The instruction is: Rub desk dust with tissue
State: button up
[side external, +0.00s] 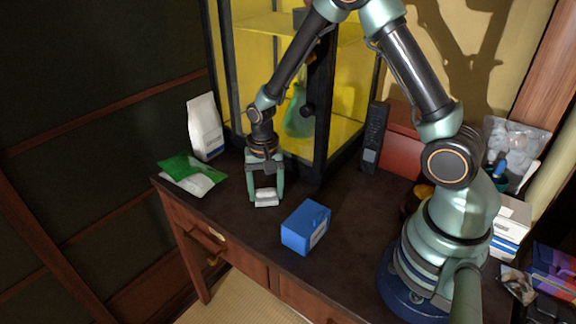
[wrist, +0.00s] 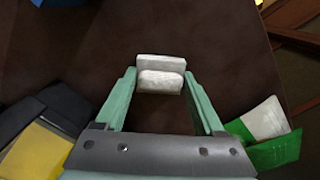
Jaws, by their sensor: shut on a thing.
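A small white folded tissue (side external: 266,197) is between the fingertips of my gripper (side external: 266,201), low over the dark desk (side external: 235,227). In the wrist view the tissue (wrist: 161,75) shows as a pale pad between the two green fingers of my gripper (wrist: 161,84). The gripper is shut on it. I cannot tell whether the tissue touches the desktop. I cannot make out dust on the desk in either view.
A blue box (side external: 306,227) stands right of the gripper. A green and white packet (side external: 190,174) and a white pouch (side external: 204,128) are to the left. A yellow-lit glass cabinet (side external: 318,120) stands behind. The desk's front edge is near.

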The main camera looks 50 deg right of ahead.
aim_at(282, 208)
jog(key=s, duration=0.5)
notch_tip(282, 208, up, 8)
dwell(0.7)
jog(key=shift+r, duration=0.15)
dwell(0.4)
